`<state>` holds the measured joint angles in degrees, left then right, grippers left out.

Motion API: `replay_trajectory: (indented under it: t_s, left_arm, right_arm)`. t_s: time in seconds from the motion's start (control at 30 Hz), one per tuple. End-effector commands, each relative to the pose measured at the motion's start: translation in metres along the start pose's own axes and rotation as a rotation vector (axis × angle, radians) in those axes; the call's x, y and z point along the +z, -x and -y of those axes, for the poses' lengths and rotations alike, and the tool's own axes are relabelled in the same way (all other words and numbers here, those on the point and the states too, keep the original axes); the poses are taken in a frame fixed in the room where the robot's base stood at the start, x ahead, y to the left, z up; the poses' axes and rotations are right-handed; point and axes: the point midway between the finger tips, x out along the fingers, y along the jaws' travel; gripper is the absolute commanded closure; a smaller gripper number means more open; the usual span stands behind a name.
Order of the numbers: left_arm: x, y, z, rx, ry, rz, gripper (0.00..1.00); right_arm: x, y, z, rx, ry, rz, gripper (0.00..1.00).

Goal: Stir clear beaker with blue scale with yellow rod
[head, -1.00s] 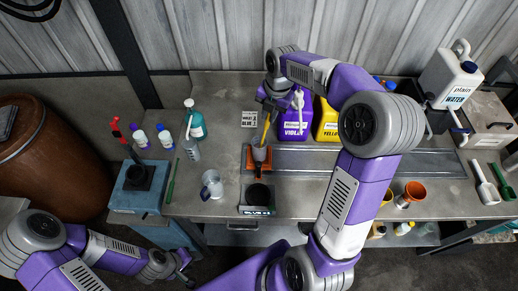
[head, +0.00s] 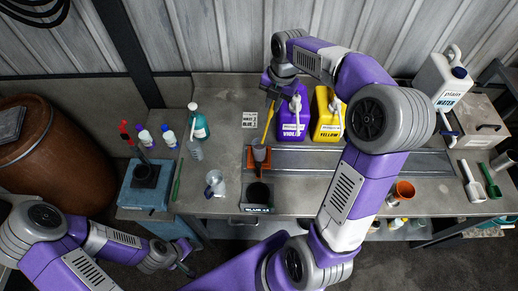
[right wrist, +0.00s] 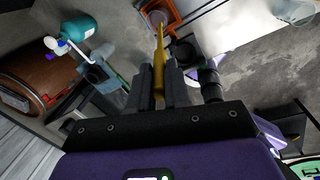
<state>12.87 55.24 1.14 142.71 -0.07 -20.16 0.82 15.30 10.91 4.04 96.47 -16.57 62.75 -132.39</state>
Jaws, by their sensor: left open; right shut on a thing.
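My right gripper (head: 273,98) is shut on the yellow rod (head: 267,127), which slants down toward a small greyish cup (head: 259,153) in an orange stand (head: 251,164). The right wrist view also shows the rod (right wrist: 158,72) between the fingers, its tip by the orange stand (right wrist: 173,23). I cannot tell whether the tip is inside the cup. A clear beaker (head: 215,183) stands on the bench left of the stand; its scale colour is too small to read. My left gripper (head: 186,262) is open and empty, low in front of the bench.
A black-topped scale (head: 258,197) sits in front of the stand. Violet (head: 292,120) and yellow (head: 327,118) jugs stand behind, close to my right arm. A teal bottle (head: 200,128) is at the back left, an orange cup (head: 404,190) at the right.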

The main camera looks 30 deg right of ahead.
Motion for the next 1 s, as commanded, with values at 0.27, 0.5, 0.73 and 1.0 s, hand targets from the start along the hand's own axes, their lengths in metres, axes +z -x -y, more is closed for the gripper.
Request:
replay_trajectory:
  t_s: [0.27,0.5,0.73,1.0]
  left_arm:
    - [0.000,-0.001,0.001,0.000,0.000,0.000,0.54]
    - [0.000,-0.001,0.001,0.000,0.000,0.000,0.54]
    - [0.000,0.002,-0.001,0.000,0.000,0.000,0.54]
    - [0.000,0.003,-0.001,0.000,0.000,0.000,0.54]
  right_arm:
    - [0.000,-0.001,0.000,0.000,0.000,0.000,1.00]
    - [0.000,-0.001,0.000,0.000,0.000,0.000,1.00]
    - [0.001,0.015,-0.003,0.002,0.000,0.002,1.00]
    - [0.001,0.040,-0.006,0.002,0.000,0.002,1.00]
